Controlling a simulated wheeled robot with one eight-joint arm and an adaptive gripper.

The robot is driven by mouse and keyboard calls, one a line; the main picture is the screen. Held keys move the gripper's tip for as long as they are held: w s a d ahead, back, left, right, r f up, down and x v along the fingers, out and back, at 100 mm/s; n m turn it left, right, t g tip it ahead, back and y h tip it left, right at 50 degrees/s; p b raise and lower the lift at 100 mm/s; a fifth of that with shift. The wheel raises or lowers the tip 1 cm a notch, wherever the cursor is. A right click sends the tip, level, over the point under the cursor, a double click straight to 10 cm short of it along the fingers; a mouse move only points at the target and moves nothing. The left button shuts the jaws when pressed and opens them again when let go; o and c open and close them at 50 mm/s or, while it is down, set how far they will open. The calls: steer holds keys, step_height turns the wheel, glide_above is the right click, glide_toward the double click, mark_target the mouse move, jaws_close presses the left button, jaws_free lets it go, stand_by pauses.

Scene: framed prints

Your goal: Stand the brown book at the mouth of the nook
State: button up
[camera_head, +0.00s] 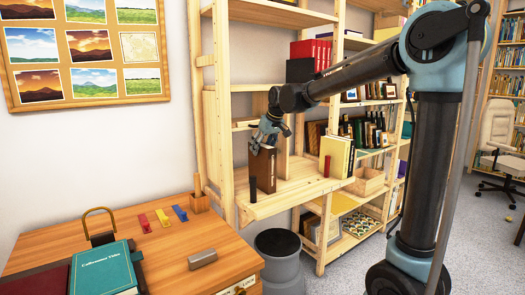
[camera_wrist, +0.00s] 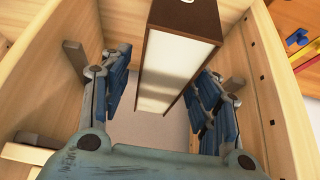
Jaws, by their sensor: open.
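The brown book (camera_head: 263,168) stands upright on the pale wood shelf board (camera_head: 283,201), near its left end. My gripper (camera_head: 268,135) is above and around the book's upper part in the head view. In the wrist view the book (camera_wrist: 180,60) shows its brown cover edge and pale page block. My open gripper (camera_wrist: 165,100) has one finger on each side of the book, with visible gaps to both. Wooden walls enclose this space on both sides in the wrist view; they look like the nook, but its mouth is hard to make out.
A dark upright cylinder (camera_head: 253,190) stands at the board's front left. A yellow book (camera_head: 335,156) stands to the right. The desk (camera_head: 170,250) holds a teal book (camera_head: 103,270) and a grey block (camera_head: 202,259). A dark-topped bin (camera_head: 278,243) is below the shelf.

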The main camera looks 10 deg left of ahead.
steer(key=v, duration=1.1)
steer(key=shift+s+d+r, duration=0.1)
steer(key=shift+s+r, duration=0.05)
steer(key=shift+r, duration=0.05)
steer(key=s+d+f+m+h, duration=0.1)
steer(key=s+d+f+m, duration=0.2)
steer(key=d, duration=0.6)
steer(key=s+d+f+h, duration=0.1)
steer(key=s+d+f, duration=0.35)
steer(key=d, duration=0.45)
steer(key=s+d+f+m+h, duration=0.1)
steer(key=s+d+f+m, duration=0.1)
steer(key=d+f, duration=0.45)
steer(key=s+d+f+m+g+h, duration=0.1)
steer(key=s+d+f+m, duration=0.3)
steer(key=s+d+f, duration=1.2)
steer(key=shift+s+d+f+m+g+h, duration=0.25)
steer(key=shift+s+f, duration=0.2)
steer(key=shift+s, duration=0.6)
steer(key=shift+w+f, duration=0.2)
steer(key=shift+w, duration=0.3)
